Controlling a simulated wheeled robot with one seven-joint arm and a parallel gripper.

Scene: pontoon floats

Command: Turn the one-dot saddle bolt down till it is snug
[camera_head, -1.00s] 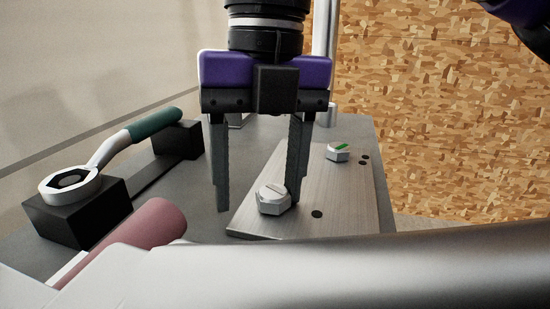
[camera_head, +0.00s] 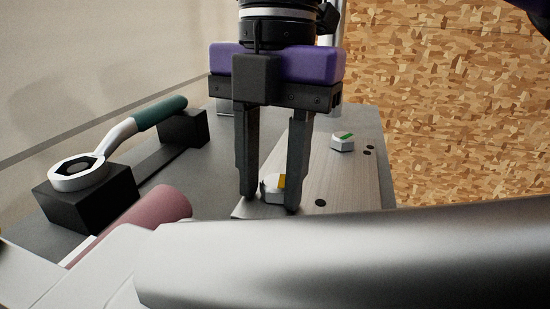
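The one-dot saddle bolt (camera_head: 271,188) is a pale hexagonal head at the near left end of a brushed metal plate (camera_head: 338,180). A single dark dot (camera_head: 320,203) is on the plate beside it. A yellow mark shows on the head. My gripper (camera_head: 270,202) points down with a finger on each side of the head.
A second hex bolt (camera_head: 342,142) with a green mark sits farther back, beside two dots. At left, a ring wrench with a green handle (camera_head: 159,112) rests on black blocks (camera_head: 90,198). A pink cylinder (camera_head: 160,207) lies in front. My own arm covers the lower right.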

